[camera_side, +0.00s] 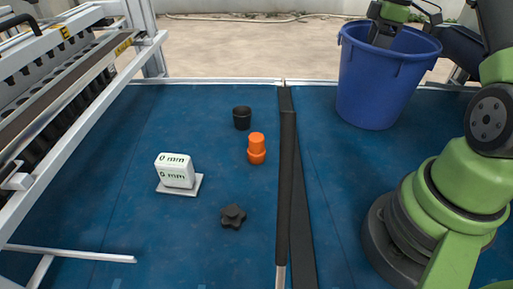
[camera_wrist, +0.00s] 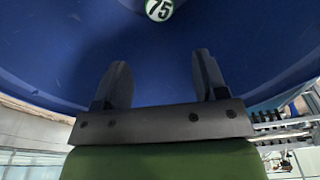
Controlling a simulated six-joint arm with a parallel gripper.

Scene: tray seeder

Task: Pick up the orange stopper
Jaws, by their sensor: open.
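The orange stopper (camera_side: 257,148) stands upright on the blue mat (camera_side: 120,180) in the side view, just left of a black bar. My gripper (camera_wrist: 161,68) is open and empty in the wrist view, with its two dark fingers spread apart inside the blue bucket (camera_wrist: 75,60). In the side view my gripper (camera_side: 384,36) dips into the mouth of the blue bucket (camera_side: 375,90), far to the right of and behind the stopper. The fingertips are hidden there by the bucket wall. The stopper does not show in the wrist view.
A black cup (camera_side: 242,118), a black star knob (camera_side: 233,216) and a white block marked "0 mm" (camera_side: 176,170) stand near the stopper. A long black bar (camera_side: 287,190) lies to its right. The seeder frame (camera_side: 95,105) is at left.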

